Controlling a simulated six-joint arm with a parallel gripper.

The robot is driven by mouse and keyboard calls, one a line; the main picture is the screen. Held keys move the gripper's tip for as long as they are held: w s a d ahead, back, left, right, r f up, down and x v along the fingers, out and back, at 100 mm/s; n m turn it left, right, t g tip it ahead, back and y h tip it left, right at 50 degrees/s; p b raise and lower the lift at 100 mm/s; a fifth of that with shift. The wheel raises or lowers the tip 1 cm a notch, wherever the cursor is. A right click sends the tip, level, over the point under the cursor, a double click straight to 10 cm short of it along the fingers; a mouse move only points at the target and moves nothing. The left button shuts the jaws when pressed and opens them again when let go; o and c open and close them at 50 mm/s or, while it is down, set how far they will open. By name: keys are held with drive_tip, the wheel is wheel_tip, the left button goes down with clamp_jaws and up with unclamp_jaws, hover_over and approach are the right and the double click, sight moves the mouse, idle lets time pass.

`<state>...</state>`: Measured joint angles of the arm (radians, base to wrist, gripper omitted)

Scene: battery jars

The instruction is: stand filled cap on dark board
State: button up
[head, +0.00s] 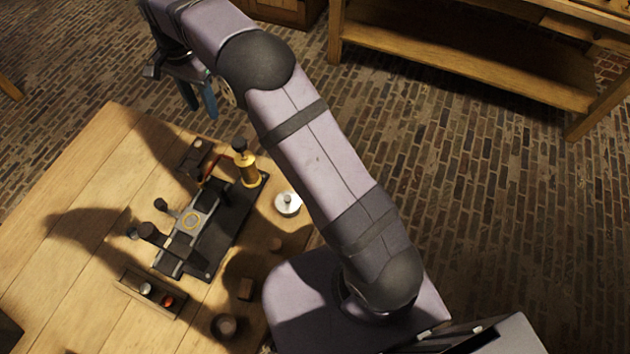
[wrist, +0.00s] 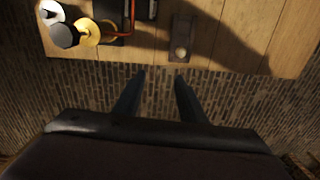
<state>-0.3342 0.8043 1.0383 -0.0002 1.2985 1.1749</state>
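My gripper (head: 200,108) hangs past the table's far edge at upper left in the head view. In the wrist view its two fingers (wrist: 160,75) are apart with nothing between them, over the brick floor. A dark board (head: 238,228) lies on the table under a grey and black device. A small dark strip (head: 188,163) with a pale round piece (head: 198,144) lies beyond it; the strip also shows in the wrist view (wrist: 181,28) ahead of the fingers. I cannot tell which small round piece is the filled cap; a dark round cup (head: 226,325) stands at the near edge.
A brass cylinder (head: 248,172) with a black knob stands at the board's far right end. A silver lidded jar (head: 288,204) is to its right. A narrow tray (head: 137,290) holds silver and red pieces. The table's left side is mostly clear.

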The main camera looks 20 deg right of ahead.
drive_tip(key=s+d+n, duration=0.5)
drive_tip(key=s+d, duration=0.6)
drive_tip(key=s+d+f+n, duration=0.2)
drive_tip(key=s+d, duration=0.1)
drive_tip(key=s, duration=0.6)
drive_tip(key=s+d+f+n, duration=0.2)
drive_tip(key=s+d, duration=0.1)
drive_tip(key=s, duration=0.6)
drive_tip(key=shift+d+n, duration=0.3)
drive_tip(key=shift+d, duration=0.05)
